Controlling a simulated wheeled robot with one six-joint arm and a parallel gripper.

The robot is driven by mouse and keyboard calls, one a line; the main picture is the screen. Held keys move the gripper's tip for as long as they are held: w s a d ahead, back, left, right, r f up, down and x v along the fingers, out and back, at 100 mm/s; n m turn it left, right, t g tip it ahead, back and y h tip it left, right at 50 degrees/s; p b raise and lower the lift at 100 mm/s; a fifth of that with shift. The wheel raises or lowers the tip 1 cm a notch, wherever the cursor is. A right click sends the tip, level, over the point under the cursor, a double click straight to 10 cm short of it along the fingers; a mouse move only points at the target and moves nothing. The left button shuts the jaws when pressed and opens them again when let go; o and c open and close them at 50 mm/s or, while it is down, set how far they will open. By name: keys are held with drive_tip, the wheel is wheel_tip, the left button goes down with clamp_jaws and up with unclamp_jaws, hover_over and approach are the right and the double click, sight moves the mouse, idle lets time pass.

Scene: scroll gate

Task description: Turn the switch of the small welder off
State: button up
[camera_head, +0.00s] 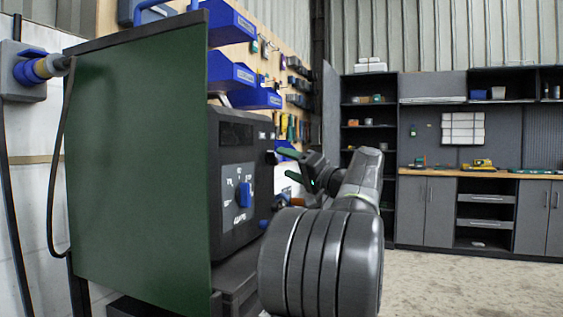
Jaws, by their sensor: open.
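The small welder (228,150) is a dark box with a sloped front, standing behind a green panel at left centre. Its switch, a blue knob (244,195), sits on a blue-grey dial plate with white marks. The small marks are too blurred to read. My gripper (287,165) is open and empty, to the right of the welder front and a little higher than the knob. Its fingers point left, and it is apart from the knob. My arm hides part of what lies behind and below the gripper.
The large green panel (140,165) covers the welder's left side. A blue plug and cable (35,68) hang at far left. Blue bins (232,75) are on the pegboard above. A workbench (480,172) stands at the back right, with open floor (450,285) before it.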

sight(276, 159)
drive_tip(key=p+v, duration=0.1)
drive_tip(key=v, duration=0.9)
drive_tip(key=shift+s+d, duration=0.1)
drive_tip(key=b+x, duration=0.1)
drive_tip(key=x, duration=1.3)
drive_tip(key=shift+s+d, duration=0.1)
